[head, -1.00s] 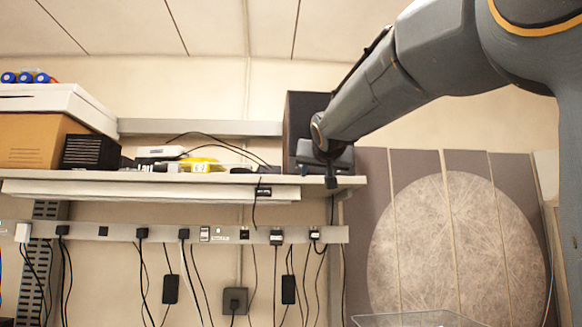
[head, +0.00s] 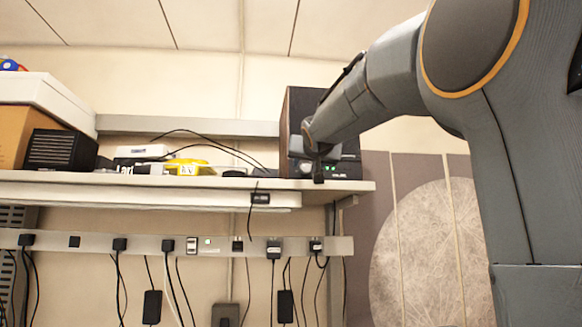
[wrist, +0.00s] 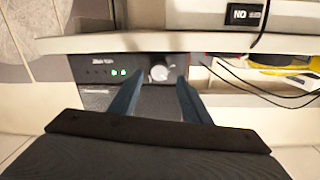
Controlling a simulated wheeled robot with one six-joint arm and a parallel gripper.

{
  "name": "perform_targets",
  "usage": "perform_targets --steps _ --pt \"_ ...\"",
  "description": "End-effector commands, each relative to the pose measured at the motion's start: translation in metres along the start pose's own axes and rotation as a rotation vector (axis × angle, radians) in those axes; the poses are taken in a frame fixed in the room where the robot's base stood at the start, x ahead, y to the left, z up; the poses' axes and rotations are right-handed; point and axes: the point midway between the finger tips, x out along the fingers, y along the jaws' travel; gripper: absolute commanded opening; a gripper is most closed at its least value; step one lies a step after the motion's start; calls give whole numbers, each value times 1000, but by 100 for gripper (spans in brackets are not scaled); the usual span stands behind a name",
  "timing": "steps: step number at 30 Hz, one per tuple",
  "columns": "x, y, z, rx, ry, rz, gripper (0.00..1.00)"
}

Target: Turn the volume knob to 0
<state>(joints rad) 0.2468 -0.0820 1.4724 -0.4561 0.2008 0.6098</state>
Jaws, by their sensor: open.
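A dark speaker (head: 295,115) stands at the right end of the shelf. In the wrist view its black front panel (wrist: 98,72) shows two green lights and a round light-grey volume knob (wrist: 159,73). My gripper (wrist: 159,84) is open, with one finger on each side of the knob in that view. I cannot tell whether the fingers touch it. In the head view my gripper (head: 318,172) is at the speaker's front, above the shelf edge, and my arm hides the knob. I cannot read the knob's setting.
The shelf (head: 220,187) also carries a black box (head: 61,150), a yellow item (head: 188,168) and loose cables. A power rail (head: 215,245) with several plugs runs below. A round textured panel (head: 425,255) stands at the right.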

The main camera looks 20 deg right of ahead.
Motion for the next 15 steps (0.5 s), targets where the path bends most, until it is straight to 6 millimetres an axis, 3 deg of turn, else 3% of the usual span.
perform_targets --steps 6,15 --pt "25 2 -1 -1 0 2 44" --pt "32 3 0 -1 1 5 44"
